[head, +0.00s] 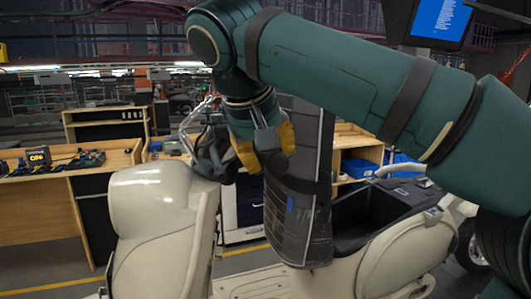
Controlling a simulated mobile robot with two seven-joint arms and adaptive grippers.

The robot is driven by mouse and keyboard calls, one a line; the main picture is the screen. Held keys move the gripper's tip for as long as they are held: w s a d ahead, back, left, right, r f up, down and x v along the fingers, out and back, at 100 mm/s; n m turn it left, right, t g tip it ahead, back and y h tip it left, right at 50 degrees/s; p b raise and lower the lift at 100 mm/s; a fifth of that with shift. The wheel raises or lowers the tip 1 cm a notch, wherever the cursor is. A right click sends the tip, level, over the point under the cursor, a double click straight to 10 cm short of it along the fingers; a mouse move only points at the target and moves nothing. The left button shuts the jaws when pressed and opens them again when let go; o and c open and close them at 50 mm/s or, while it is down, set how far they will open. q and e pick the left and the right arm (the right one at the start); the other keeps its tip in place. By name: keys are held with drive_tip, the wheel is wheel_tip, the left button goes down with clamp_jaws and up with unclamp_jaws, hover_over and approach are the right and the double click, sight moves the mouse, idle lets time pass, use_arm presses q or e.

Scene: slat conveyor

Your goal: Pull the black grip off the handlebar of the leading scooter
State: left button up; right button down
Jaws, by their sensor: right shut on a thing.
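The cream scooter's front cowl (160,205) stands at the left of the head view, with its rear body (405,250) at the right. My right gripper (214,160) is at the handlebar end, just above and right of the cowl. Its dark fingers are shut on the black grip, but fingers and grip are both dark and their edges are hard to tell apart. A silver curved bar (188,125) rises beside the fingers. Most of the handlebar is hidden by the gripper and cowl. My left gripper is out of view.
A dark upright panel (295,225) with a blue patch stands right of the gripper, close to my wrist. An open black compartment (365,218) is in the rear body. A wooden bench (40,178) with small items is behind left. A screen (437,20) hangs at upper right.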

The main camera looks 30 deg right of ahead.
sight(276, 158)
drive_tip(key=shift+s+a, duration=0.2)
drive_tip(key=shift+s, duration=0.55)
drive_tip(key=shift+s, duration=0.15)
drive_tip(key=shift+s+a+r+b, duration=0.1)
drive_tip(key=shift+s+a+b, duration=0.15)
drive_tip(key=shift+s, duration=0.4)
drive_tip(key=shift+s+a+b, duration=0.2)
drive_tip(key=shift+s, duration=0.4)
drive_tip(key=shift+s, duration=0.15)
drive_tip(key=shift+s+a, duration=0.2)
drive_tip(key=shift+s, duration=0.45)
drive_tip(key=shift+s+a, duration=0.2)
drive_tip(key=shift+s, duration=0.45)
drive_tip(key=shift+s+a+r, duration=0.15)
drive_tip(key=shift+s, duration=0.3)
drive_tip(key=shift+s+a+p, duration=0.15)
drive_tip(key=shift+s+p, duration=0.2)
drive_tip(key=shift+s, duration=0.15)
drive_tip(key=shift+s+a+p, duration=0.15)
drive_tip(key=shift+s+p, duration=0.2)
drive_tip(key=shift+s, duration=0.15)
